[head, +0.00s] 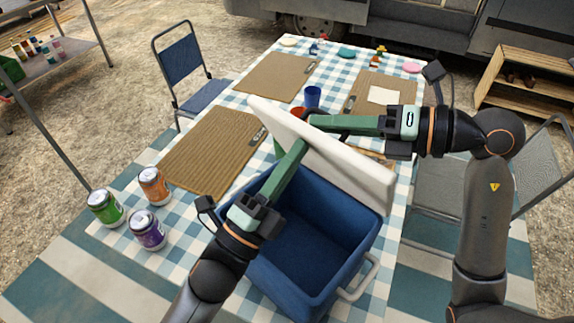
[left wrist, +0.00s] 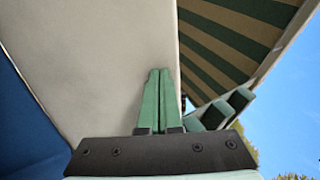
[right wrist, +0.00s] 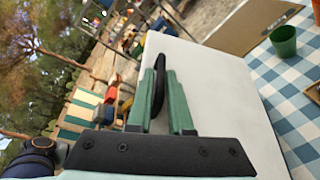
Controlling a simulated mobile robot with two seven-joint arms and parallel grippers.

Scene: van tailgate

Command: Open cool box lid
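The blue cool box (head: 310,235) stands open on the checked tablecloth, its inside looking empty. Its white lid (head: 350,170) is raised and tilted up along the box's far side. My left gripper (head: 303,147) is over the box on the lid's inner side; in the left wrist view its fingers (left wrist: 158,75) are together, against or very near the pale lid (left wrist: 90,50). My right gripper (head: 312,120) is on the lid's outer side. In the right wrist view its fingers (right wrist: 161,75) close around the dark lid handle (right wrist: 158,88).
Orange (head: 153,186), green (head: 105,208) and purple (head: 147,230) cans stand left of the box. Woven mats (head: 212,148), a blue cup (head: 312,97) and a green cup (right wrist: 284,41) are beyond it. A blue chair (head: 190,75) stands left of the table.

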